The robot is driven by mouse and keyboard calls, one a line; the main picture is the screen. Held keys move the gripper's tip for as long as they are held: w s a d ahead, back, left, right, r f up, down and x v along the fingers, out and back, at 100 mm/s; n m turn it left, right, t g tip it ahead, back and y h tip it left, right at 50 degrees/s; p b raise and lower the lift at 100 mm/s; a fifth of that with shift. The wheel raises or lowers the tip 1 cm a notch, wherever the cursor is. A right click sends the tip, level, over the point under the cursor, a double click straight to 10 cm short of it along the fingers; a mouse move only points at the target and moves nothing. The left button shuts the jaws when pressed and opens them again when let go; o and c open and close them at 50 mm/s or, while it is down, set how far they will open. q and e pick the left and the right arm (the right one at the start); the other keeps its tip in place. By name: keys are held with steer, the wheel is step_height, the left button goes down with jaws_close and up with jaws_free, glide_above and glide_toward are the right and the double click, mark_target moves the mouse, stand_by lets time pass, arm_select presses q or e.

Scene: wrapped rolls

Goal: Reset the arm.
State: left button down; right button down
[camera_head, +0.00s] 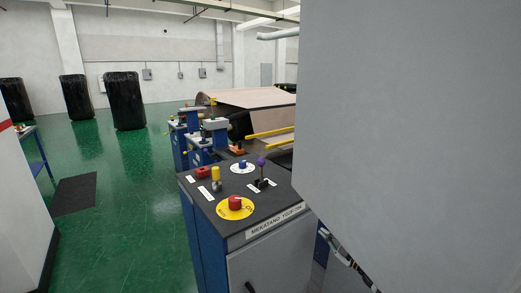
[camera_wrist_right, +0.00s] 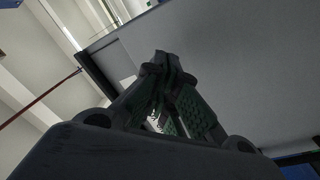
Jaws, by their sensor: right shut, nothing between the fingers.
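My right gripper (camera_head: 327,235) shows at the lower right of the head view, low beside the control console (camera_head: 231,190) and next to the lower edge of a large grey panel. In the right wrist view the fingers of this gripper (camera_wrist_right: 166,66) meet at their tips, with nothing between them. Most of the right arm is out of sight in the head view. My left gripper is not in view.
The grey panel (camera_head: 415,110) fills the right of the head view. The console top carries a red button (camera_head: 235,202) and several knobs. Machinery with a brown sheet (camera_head: 245,97) stands behind. Black wrapped rolls (camera_head: 124,100) stand at the back left. Green floor (camera_head: 130,225) lies open left.

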steer(key=s+d+f+m+g+h, duration=0.1)
steer(key=s+d+f+m+h, duration=0.2)
steer(key=f, duration=0.8)
steer(key=s+f+m+h, duration=0.35)
steer(key=s+f, duration=0.25)
steer(key=f, duration=0.5)
steer(key=s+d+f+m+g+h, duration=0.1)
steer(key=s+f+m+g+h, duration=0.25)
steer(key=s+f, duration=1.3)
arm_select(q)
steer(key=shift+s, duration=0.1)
arm_select(e)
steer(key=s+a+f+m+g, duration=0.1)
steer(key=s+f+g, duration=0.2)
steer(key=s, duration=1.1)
steer(key=s+a+f+m+g, duration=0.1)
steer(key=s+f+g, duration=0.2)
steer(key=s+f, duration=0.7)
steer(key=s+a+f+m+g, duration=0.2)
steer(key=s+f+g, duration=0.2)
steer(key=s, duration=1.5)
step_height(320, 180, down, 3)
steer(key=shift+f+h, duration=0.1)
steer(key=shift+h, duration=0.3)
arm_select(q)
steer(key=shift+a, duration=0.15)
arm_select(e)
steer(key=shift+s, duration=0.1)
